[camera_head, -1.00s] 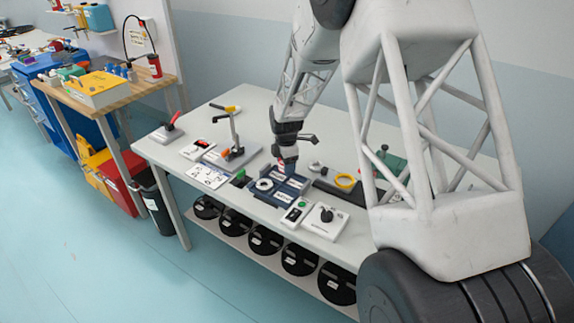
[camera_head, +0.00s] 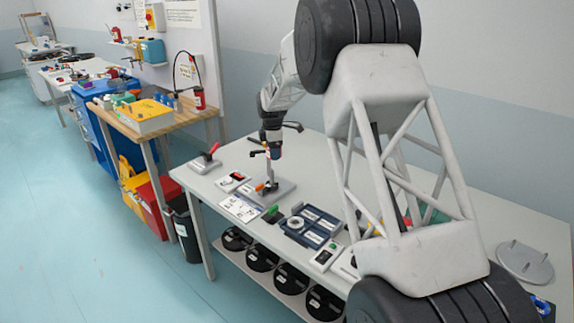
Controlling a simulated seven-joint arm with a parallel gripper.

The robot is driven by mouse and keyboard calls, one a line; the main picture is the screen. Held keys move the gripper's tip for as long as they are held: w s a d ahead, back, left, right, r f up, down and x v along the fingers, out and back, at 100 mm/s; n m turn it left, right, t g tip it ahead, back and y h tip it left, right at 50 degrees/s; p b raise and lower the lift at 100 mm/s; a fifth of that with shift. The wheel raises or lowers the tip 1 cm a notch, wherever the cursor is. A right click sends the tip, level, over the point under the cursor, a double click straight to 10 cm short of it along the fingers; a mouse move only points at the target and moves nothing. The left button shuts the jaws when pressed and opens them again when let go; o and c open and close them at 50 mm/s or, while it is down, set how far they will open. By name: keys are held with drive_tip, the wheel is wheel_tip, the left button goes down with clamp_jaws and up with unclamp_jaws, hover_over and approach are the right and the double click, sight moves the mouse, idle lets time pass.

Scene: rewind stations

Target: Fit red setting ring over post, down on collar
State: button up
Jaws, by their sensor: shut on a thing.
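My gripper (camera_head: 273,152) is over the post stand at the back left of the grey bench, its fingers pointing down. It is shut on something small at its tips. A little red shows there, which fits the red setting ring, but its outline is too small to make out. The post (camera_head: 269,172) rises upright from a grey base plate (camera_head: 284,189), with an orange part low on its left side. The gripper tips are at about the height of the post's top. I cannot tell whether the ring is around the post or apart from it. The collar is not clear.
A dark blue tray (camera_head: 290,231) with a white ring and labelled compartments lies in front. My arm hides much of the bench's right.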

drive_tip(key=shift+w+a+r, duration=0.4)
drive_tip(key=shift+a, duration=0.2)
drive_tip(key=shift+f, duration=0.2)
hover_over(271, 177)
drive_tip(key=shift+w+f, duration=0.25)
drive_tip(key=shift+f, duration=1.1)
drive_tip(key=shift+w+f, duration=0.2)
drive_tip(key=shift+f, duration=1.1)
drive_tip(key=shift+f, duration=3.85)
idle(0.6)
